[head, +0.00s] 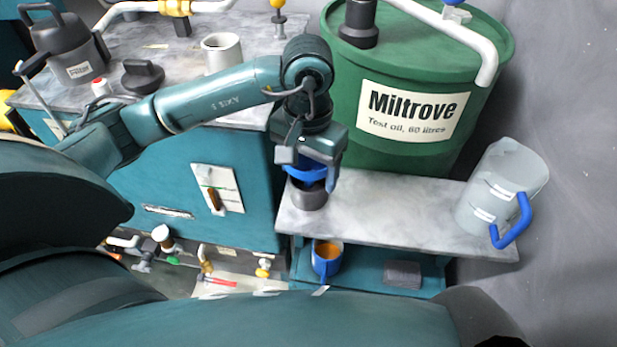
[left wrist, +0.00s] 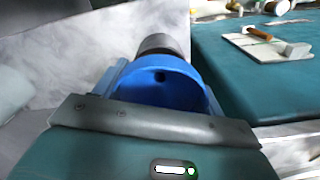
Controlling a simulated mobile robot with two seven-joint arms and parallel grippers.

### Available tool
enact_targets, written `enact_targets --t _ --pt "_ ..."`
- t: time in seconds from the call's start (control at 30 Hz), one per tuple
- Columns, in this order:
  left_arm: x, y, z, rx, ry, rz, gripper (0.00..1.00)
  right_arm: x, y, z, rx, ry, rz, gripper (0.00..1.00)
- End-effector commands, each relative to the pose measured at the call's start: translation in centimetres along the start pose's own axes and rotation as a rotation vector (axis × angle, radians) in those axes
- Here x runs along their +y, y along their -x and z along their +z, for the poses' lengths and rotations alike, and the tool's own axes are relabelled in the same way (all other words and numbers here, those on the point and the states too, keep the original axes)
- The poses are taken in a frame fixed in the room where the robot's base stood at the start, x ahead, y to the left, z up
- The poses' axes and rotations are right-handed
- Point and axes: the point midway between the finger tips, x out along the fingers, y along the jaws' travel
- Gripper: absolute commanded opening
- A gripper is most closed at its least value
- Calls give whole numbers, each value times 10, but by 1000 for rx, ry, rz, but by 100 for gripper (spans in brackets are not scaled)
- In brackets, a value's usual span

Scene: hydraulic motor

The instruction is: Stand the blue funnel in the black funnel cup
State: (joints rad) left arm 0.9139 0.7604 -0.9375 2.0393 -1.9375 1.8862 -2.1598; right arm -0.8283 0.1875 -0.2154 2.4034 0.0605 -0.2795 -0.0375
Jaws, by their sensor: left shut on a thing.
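The blue funnel (head: 306,172) is between the fingers of my left gripper (head: 312,175), above the black funnel cup (head: 308,196). In the left wrist view the funnel (left wrist: 160,88) shows its wide mouth and dark centre hole, with a finger on either side. The cup (left wrist: 158,43) shows just beyond the funnel's rim there. The cup stands at the left end of the grey shelf top. The funnel's spout is hidden, so I cannot tell how far it is in the cup. My right gripper does not show.
The green oil drum (head: 420,80) stands behind the shelf top (head: 390,215). A clear jug (head: 500,185) with a blue handle is at its right end. An orange-filled blue mug (head: 326,258) and a dark block (head: 402,275) are on the lower shelf. The teal cabinet (head: 235,165) is at left.

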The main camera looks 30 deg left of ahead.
Motion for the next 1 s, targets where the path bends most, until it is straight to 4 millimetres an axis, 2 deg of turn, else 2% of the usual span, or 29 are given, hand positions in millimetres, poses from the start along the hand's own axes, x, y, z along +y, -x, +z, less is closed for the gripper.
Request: enact_targets --t 0.03,0.17,0.57,0.6,0.87,1.0 --pt "0 -10 1 -5 1 0 45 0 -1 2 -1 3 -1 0" --pt "0 -27 1 -4 1 0 45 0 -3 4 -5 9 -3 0" --pt "0 -31 0 -1 0 -1 45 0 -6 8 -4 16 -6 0" --pt "0 -31 0 -1 0 -1 71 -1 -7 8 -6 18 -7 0" --pt "0 -30 0 -1 0 -1 92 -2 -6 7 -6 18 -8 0" --pt "0 -30 0 -2 0 -1 92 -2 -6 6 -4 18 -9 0"
